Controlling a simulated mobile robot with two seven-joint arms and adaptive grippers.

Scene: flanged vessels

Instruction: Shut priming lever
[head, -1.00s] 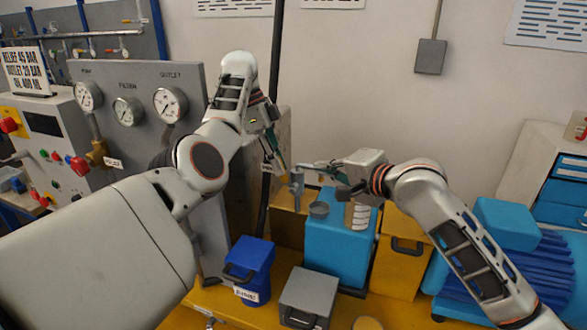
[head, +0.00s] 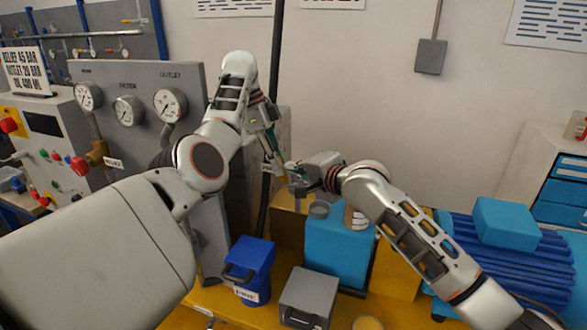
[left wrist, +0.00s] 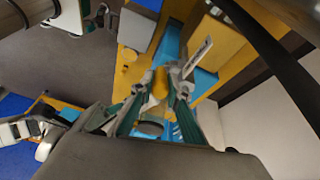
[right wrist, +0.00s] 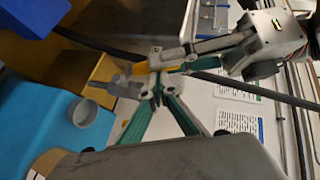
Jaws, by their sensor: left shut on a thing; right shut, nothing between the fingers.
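My left gripper (head: 274,158) is shut on a slim yellow-handled lever, which I take to be the priming lever. The yellow handle shows between its fingers in the left wrist view (left wrist: 160,84) and in the right wrist view (right wrist: 176,67). A grey cylindrical fitting (right wrist: 127,84) stands beside the lever's end. My right gripper (right wrist: 155,85) is shut and empty, its fingertips close by the lever; whether they touch it I cannot tell. In the head view the right gripper (head: 288,176) hides most of the lever and fitting.
A light-blue tank (head: 338,250) with a round grey cap (head: 319,209) stands below the right gripper. A dark vertical pipe (head: 264,200) runs behind the left gripper. A gauge panel (head: 135,75) stands at left. Blue (head: 255,262) and grey (head: 308,291) boxes stand in front.

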